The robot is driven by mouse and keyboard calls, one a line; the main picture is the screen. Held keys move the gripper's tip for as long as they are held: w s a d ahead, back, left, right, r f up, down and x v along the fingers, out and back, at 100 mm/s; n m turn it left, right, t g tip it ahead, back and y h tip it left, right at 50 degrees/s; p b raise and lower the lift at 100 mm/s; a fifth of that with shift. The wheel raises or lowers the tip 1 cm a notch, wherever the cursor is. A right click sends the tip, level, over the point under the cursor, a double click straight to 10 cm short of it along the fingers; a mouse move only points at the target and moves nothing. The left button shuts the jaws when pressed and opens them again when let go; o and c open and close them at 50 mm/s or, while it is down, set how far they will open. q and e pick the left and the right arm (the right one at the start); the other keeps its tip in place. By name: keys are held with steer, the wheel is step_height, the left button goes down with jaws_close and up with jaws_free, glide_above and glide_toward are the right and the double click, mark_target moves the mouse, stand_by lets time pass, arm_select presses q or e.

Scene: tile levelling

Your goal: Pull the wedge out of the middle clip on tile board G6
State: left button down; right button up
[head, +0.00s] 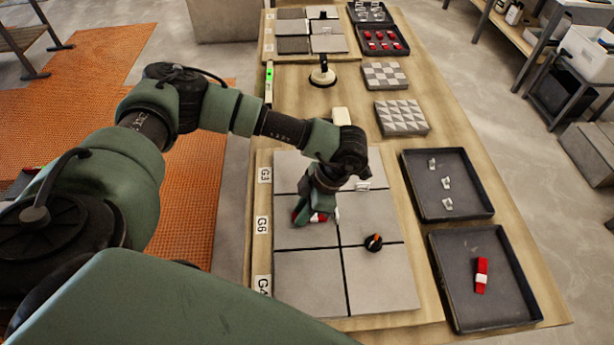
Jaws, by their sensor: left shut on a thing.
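The tile board (309,281) lies on the bench with grey tiles and labels G3, G6 and one partly hidden label along its left edge. My left gripper (316,214) points down at the middle of the board, beside the G6 label (262,225). It is shut on a red wedge (319,217), mostly hidden by the fingers. A small whitish piece, apparently the middle clip (336,214), shows right beside it; I cannot tell whether the wedge still sits in it. Another pale clip (362,184) stands farther back on the board. My right gripper is not in view.
A black and orange knob (373,242) stands on the board to the right. Right of the board, one dark tray (468,208) holds pale clips and a nearer tray (466,307) holds a red and white piece. Patterned tiles (402,117) and a suction cup (322,76) lie farther back.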

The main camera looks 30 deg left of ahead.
arm_select(q)
steer(key=shift+s+a, duration=0.1)
stand_by(0.3)
steer(key=shift+r+p, duration=1.95)
steer(key=shift+r, duration=1.1)
